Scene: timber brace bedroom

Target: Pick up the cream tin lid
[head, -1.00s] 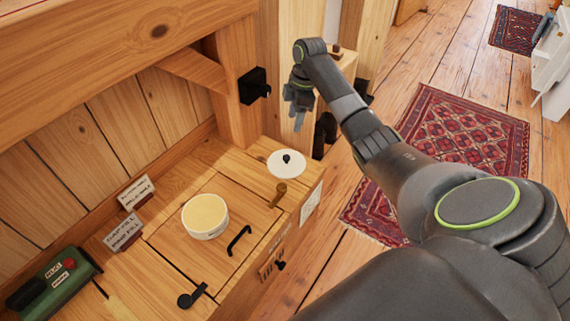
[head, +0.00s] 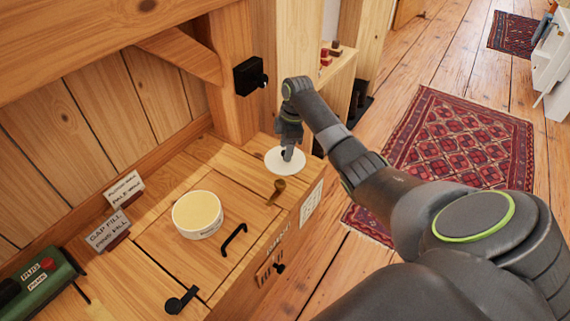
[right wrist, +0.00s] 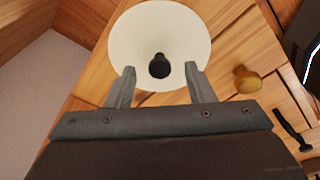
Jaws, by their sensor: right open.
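The cream tin lid (head: 281,165) lies flat on the wooden cabinet top near its far right corner. It is a pale round disc with a black knob. My right gripper (head: 289,155) is over the lid in the head view and partly hides it. In the right wrist view, the lid (right wrist: 160,30) shows ahead of the fingers. My right gripper (right wrist: 160,76) is open, with its black knob (right wrist: 159,66) appearing between the two fingertips. Whether the fingers touch the lid cannot be told. My left gripper is not in view.
An open cream tin (head: 198,214) stands on the cabinet top (head: 165,245). A brass knob (head: 276,188) and a black handle (head: 233,239) are close by. Two label cards (head: 108,231) and a green box (head: 42,280) are at left. A timber post (head: 235,80) with a black bracket rises behind the lid.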

